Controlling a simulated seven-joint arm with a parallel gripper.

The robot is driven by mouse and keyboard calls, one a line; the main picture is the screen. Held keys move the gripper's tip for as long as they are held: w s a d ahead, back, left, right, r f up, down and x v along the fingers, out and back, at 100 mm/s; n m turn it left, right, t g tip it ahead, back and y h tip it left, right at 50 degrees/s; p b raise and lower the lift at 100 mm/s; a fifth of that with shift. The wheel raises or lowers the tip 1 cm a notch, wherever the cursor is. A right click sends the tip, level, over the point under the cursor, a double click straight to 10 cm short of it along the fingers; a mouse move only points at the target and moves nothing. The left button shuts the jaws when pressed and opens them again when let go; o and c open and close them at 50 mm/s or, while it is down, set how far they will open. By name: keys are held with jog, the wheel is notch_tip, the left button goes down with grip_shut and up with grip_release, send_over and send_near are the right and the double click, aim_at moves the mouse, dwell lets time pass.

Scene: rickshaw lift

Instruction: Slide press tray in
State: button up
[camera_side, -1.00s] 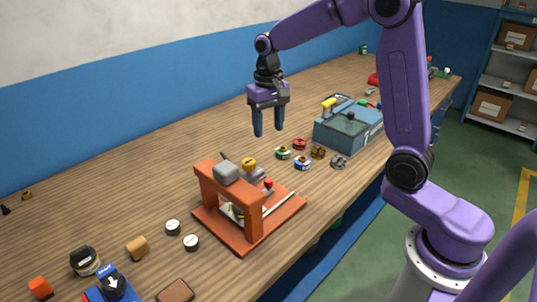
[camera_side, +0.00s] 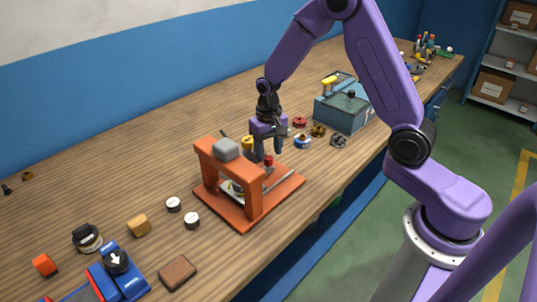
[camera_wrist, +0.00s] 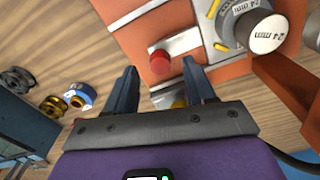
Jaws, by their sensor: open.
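The orange press (camera_side: 222,177) stands on its orange base plate on the bench, with a grey block on top of its frame. A pale grey tray (camera_wrist: 180,42) lies on the base and carries a red knob (camera_wrist: 160,61); the knob also shows in the side view (camera_side: 269,160). My gripper (camera_side: 267,154) is open, pointing down just above the knob. In the wrist view my two fingertips (camera_wrist: 160,70) appear on either side of the knob, apart from it. I cannot tell how high they are over it.
A grey cylinder marked 24 mm (camera_wrist: 260,30) sits by the press frame. Several small spools (camera_side: 302,140) and a blue-grey case (camera_side: 343,112) are behind my gripper. Two white-topped discs (camera_side: 191,220) and a blue fixture (camera_side: 118,270) are at front left.

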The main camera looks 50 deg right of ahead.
jog(key=shift+f, duration=1)
grip_shut()
jog(key=shift+a, duration=2.4)
grip_release()
jog(key=shift+a, duration=0.1)
jog(key=shift+r, duration=0.1)
